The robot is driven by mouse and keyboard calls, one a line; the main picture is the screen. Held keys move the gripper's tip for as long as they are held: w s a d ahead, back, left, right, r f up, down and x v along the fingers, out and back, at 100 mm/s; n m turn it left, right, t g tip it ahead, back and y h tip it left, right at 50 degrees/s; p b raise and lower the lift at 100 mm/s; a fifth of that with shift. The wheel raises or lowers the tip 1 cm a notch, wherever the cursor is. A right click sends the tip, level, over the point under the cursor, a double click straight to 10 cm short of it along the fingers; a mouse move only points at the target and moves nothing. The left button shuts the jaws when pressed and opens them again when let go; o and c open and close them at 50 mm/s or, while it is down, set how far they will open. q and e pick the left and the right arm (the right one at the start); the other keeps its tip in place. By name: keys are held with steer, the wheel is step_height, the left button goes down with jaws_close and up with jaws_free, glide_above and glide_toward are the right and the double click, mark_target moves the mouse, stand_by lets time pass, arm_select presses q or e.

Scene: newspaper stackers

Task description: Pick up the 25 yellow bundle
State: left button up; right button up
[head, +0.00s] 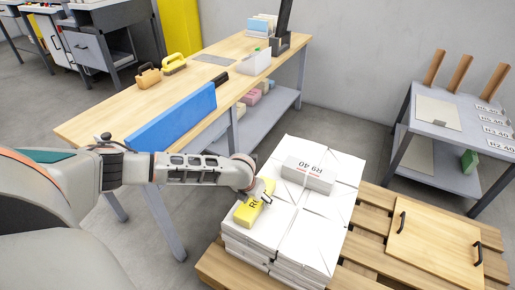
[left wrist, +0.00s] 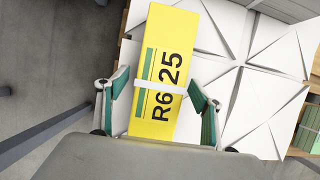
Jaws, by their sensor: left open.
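The yellow bundle (head: 247,213) lies on top of a stack of white newspapers (head: 315,220) at its left side. In the left wrist view the yellow bundle (left wrist: 167,70) shows the print "R6 25", green stripes and a white band. My left gripper (head: 262,190) is over the yellow bundle in the head view and hides part of it. In the left wrist view my left gripper (left wrist: 160,93) is open, with one finger on each side of the bundle's near part. I cannot tell whether the fingers touch it. My right gripper is not in view.
A grey bundle marked "R9 40" (head: 309,174) lies on the same stack, farther back. The stack stands on a wooden pallet (head: 365,270). A board with black handles (head: 432,240) lies on the pallet's right. A workbench with a blue panel (head: 172,118) stands to the left.

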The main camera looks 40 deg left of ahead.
arm_select(q)
steer(key=shift+r, duration=0.15)
steer(key=c, duration=1.8)
